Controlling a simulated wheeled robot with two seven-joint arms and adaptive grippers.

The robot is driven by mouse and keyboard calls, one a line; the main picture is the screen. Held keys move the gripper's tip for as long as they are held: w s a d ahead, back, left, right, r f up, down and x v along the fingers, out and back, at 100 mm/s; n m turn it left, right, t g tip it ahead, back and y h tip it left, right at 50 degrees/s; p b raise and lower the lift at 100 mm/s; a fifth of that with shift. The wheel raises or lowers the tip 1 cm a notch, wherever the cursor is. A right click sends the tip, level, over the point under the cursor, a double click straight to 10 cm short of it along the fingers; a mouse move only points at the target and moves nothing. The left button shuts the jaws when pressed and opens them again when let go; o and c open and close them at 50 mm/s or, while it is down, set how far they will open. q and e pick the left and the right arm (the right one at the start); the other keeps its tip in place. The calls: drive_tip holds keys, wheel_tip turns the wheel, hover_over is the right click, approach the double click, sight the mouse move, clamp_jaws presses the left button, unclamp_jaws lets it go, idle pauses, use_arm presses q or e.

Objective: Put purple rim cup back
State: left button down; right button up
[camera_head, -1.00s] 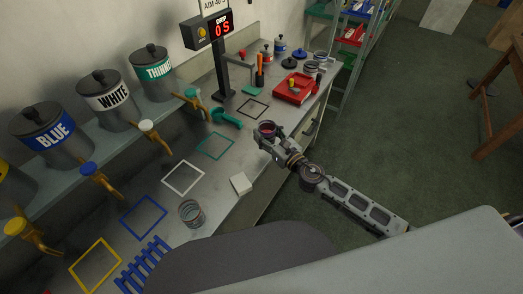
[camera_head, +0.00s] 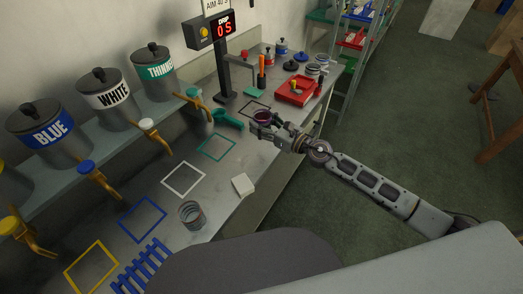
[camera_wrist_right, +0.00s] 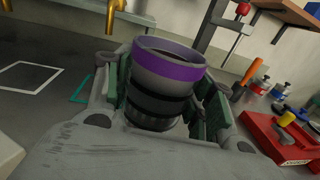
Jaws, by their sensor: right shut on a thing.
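The purple rim cup (camera_wrist_right: 168,68) is upright between the fingers of my right gripper (camera_wrist_right: 165,105) in the right wrist view. It has a purple band below its rim and black bands lower down. My left gripper is not in view.
A red tray (camera_head: 298,91) stands to the right and a green scoop (camera_head: 227,118) to the left. Coloured square outlines mark the bench. Cans and taps line the shelf (camera_head: 75,152).

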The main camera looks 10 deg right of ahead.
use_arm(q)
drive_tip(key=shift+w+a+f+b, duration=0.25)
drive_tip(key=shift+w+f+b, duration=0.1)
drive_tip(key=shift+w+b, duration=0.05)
use_arm(e)
drive_tip(key=shift+w+a+r+n+g+y, duration=0.15)
drive_tip(key=shift+w+r+n+g+y, duration=0.25)
drive_tip(key=shift+r+n+g+y, duration=0.25)
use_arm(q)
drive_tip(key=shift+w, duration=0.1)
use_arm(e)
drive_tip(key=shift+f, duration=0.15)
